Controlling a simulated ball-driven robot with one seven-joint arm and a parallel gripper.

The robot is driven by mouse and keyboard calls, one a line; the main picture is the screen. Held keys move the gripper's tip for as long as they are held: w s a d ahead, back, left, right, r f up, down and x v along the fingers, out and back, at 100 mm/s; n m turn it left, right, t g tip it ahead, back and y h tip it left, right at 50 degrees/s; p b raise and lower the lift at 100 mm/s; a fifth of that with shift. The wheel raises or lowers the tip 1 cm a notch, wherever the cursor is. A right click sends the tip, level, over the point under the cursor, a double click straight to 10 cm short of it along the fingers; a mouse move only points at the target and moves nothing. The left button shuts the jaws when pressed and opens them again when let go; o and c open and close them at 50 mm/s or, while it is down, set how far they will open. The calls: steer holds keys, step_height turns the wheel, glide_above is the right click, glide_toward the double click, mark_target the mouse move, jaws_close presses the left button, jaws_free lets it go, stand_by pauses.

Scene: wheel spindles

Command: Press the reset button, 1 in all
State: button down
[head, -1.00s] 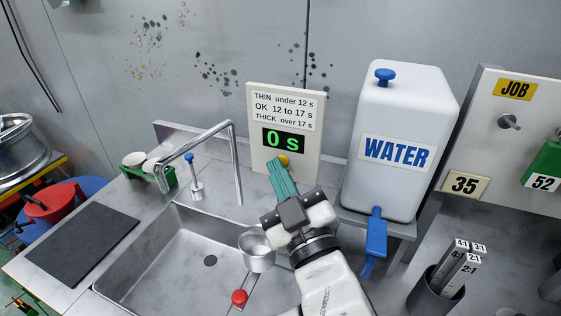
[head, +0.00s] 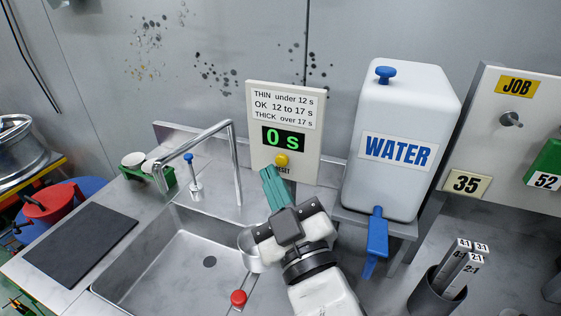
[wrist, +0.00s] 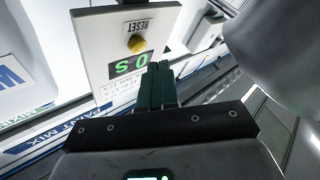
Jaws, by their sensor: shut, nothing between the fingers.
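The yellow reset button (head: 282,160) sits on the pale timer panel (head: 307,150), under a green display reading "0 s". It also shows in the wrist view (wrist: 137,44), above the upside-down display (wrist: 131,64). My gripper (head: 267,172) is shut and empty, its green fingers just below and left of the button in the head view. In the wrist view the fingers (wrist: 158,68) point toward the panel, beside the display and apart from the button. The fingers partly cover the RESET label in the head view.
A sink (head: 175,262) with a tall faucet (head: 236,165) lies left of my arm. A metal cup (head: 247,246) and a red knob (head: 239,298) are by its right edge. A white water tank (head: 400,120) with a blue tap (head: 375,235) stands right of the panel.

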steer(key=shift+s+a+b, duration=0.2)
steer(key=shift+s+a, duration=0.05)
steer(key=shift+s, duration=0.45)
steer(key=shift+s+a+b, duration=0.2)
steer(key=shift+s+a, duration=0.05)
steer(key=shift+s, duration=0.45)
steer(key=shift+s+a+b, duration=0.2)
steer(key=shift+s+a, duration=0.05)
steer(key=shift+s, duration=0.45)
steer(key=shift+f, duration=0.1)
